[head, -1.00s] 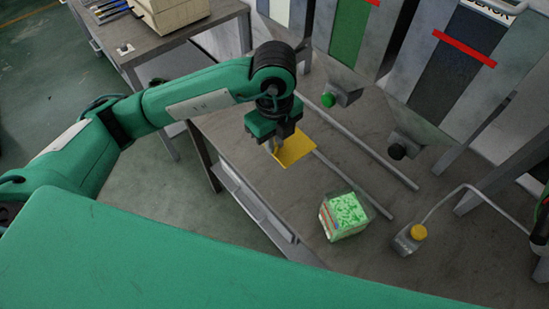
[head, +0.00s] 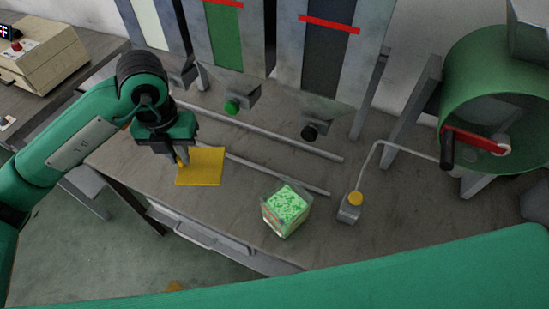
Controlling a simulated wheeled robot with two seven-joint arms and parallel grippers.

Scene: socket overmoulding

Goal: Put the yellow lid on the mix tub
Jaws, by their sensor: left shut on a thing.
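The yellow lid (head: 207,167) is a flat square plate at the left part of the bench in the head view. My left gripper (head: 183,159) points down at the lid's left edge and is shut on it. Whether the lid touches the bench or hangs just above it, I cannot tell. The mix tub (head: 286,210) is a clear box, open at the top and full of green granules, standing to the right of and nearer than the lid. My right gripper is not in view.
Two thin rails (head: 275,132) lie along the bench behind the tub. Hoppers with green (head: 232,107) and black outlets hang behind. A green drum (head: 490,90) is at the right.

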